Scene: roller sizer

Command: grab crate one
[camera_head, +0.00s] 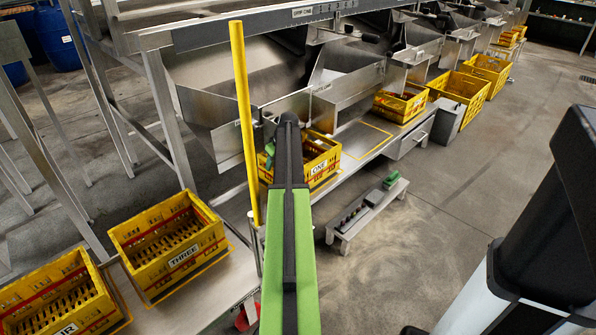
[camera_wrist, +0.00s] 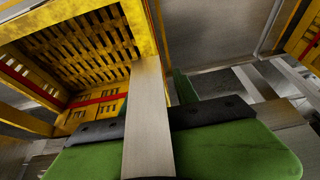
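Crate one (camera_head: 322,172) is a yellow slatted crate with a white label reading ONE. It stands on the metal shelf below the chutes in the head view, partly hidden by my arm. My gripper (camera_head: 268,152) shows as a small green piece at the crate's left side; the rest is behind my arm. In the wrist view, a yellow slatted crate (camera_wrist: 75,45) fills the upper left, very close. The green and black parts of my gripper (camera_wrist: 180,112) lie below it, with a pale grey strip crossing them. The finger gap and any contact with the crate cannot be made out.
A yellow post (camera_head: 245,120) stands just left of my arm. Crate three (camera_head: 190,265) and another yellow crate (camera_head: 60,305) sit at lower left. A low bench (camera_head: 347,232) with small items stands right of my arm. Open floor lies farther right.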

